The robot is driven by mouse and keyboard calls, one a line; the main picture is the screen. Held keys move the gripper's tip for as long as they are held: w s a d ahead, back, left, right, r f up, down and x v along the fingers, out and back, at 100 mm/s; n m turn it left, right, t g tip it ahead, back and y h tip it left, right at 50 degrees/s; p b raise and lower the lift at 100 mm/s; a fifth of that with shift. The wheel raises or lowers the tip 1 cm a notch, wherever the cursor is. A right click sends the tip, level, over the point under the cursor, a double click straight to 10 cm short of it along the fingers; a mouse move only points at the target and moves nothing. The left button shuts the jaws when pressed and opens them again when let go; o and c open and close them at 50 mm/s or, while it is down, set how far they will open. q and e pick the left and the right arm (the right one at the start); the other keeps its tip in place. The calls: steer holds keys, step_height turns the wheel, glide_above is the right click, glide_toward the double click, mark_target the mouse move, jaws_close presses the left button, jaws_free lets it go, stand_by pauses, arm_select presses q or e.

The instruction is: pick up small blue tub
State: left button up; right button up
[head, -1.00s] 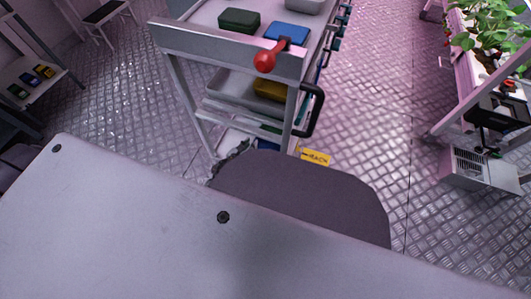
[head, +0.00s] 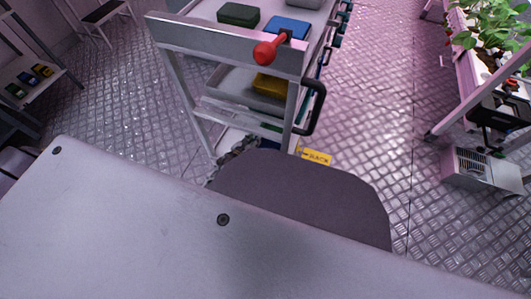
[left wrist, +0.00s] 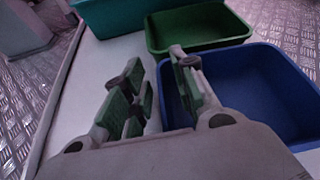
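A blue tub (left wrist: 255,95) fills the right side of the left wrist view, open side up, on a pale surface. My left gripper (left wrist: 158,85) is open and empty there. Its right finger overlaps the tub's left rim in the picture, and its left finger is outside that rim; contact cannot be told. In the head view a part of my left gripper (head: 236,152) shows low at the cart's near end, mostly hidden. Another blue tub (head: 290,28) stands on the cart's top shelf. My right gripper is not in view.
A green tub (left wrist: 190,26) and a teal tub (left wrist: 108,15) stand behind the blue one. Small tubs sit on the left shelf (head: 32,92).

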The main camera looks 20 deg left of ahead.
arm_select(q)
steer(key=shift+w+f, duration=0.1)
steer(key=shift+w, duration=0.15)
stand_by(0.3)
jaws_close()
